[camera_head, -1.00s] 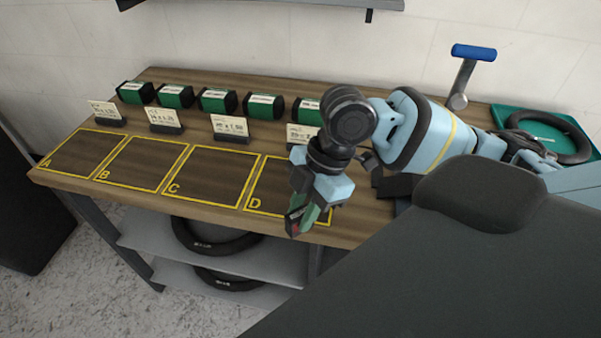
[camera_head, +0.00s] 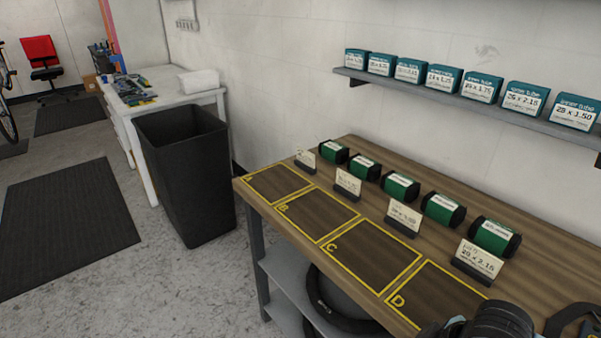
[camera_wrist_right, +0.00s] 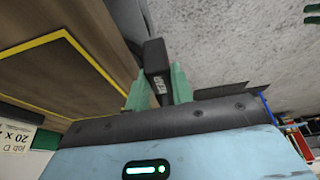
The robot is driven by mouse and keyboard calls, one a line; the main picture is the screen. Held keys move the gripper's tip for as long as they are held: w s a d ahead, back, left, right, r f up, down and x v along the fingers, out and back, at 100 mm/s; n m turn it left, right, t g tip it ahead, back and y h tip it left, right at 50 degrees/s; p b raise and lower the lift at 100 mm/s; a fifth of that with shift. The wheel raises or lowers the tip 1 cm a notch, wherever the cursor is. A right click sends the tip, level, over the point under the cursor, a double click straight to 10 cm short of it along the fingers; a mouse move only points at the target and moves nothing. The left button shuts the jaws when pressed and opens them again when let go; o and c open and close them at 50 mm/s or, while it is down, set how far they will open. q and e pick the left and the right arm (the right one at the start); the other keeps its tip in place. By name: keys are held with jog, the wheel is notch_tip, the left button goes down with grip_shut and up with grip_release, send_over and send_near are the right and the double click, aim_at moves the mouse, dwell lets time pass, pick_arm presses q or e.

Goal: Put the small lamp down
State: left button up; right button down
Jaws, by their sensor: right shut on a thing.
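In the right wrist view my right gripper (camera_wrist_right: 157,90) has its green fingers shut on a small black block-shaped thing, which I take to be the small lamp (camera_wrist_right: 155,58). It is held beside the bench edge, with the grey floor behind it. In the head view only a dark joint of my right arm shows at the lower right corner; the gripper and lamp are out of that picture. My left gripper is in neither current view.
The wooden bench (camera_head: 555,270) has yellow-outlined areas A (camera_head: 278,185), B (camera_head: 318,213), C (camera_head: 370,252) and D (camera_head: 435,298), all visibly bare. Cards and green boxes (camera_head: 443,209) stand behind them. A black bin (camera_head: 188,175) stands beyond the bench's left end. A wall shelf (camera_head: 470,100) carries teal boxes.

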jog(key=f+m, duration=0.1)
jog(key=m, duration=0.1)
jog(key=s+f+m+h, duration=0.1)
jog(key=m, duration=0.1)
jog(key=f+m+t, duration=0.1)
jog(key=m, duration=0.1)
jog(key=shift+s+d+f+h+p, duration=0.25)
jog(key=shift+s+f+h+p, duration=0.05)
jog(key=shift+p, duration=0.1)
jog(key=shift+s+d+f+m+h, duration=0.25)
jog(key=shift+f+m, duration=0.1)
jog(key=shift+m, duration=0.2)
jog(key=shift+s+d+f+m+h, duration=0.1)
jog(key=shift+s+f+m+h, duration=0.15)
jog(key=shift+m, duration=0.3)
jog(key=shift+w+a, duration=0.1)
jog(key=shift+w, duration=0.05)
